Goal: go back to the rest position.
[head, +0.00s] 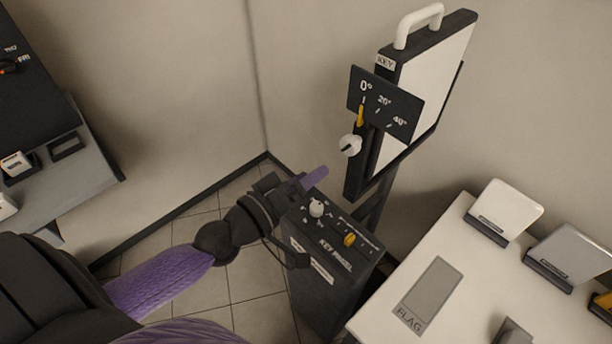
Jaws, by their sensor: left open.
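My left arm comes in from the lower left, with purple sleeves and dark joints. My left gripper (292,203) is open, above the near left part of the key panel cabinet (322,285). One purple-tipped finger points up and right, toward the foot of the panel light. I see nothing held in it. Whether it touches the cabinet top cannot be told. My right gripper is not in view.
The cabinet has a white knob (316,208) and a yellow knob (349,240). A tall key light (430,80) with a tilt scale (385,104) stands behind. A white table (466,290) with a grey flag mat (434,289) is at right, a grey bench (85,170) at left.

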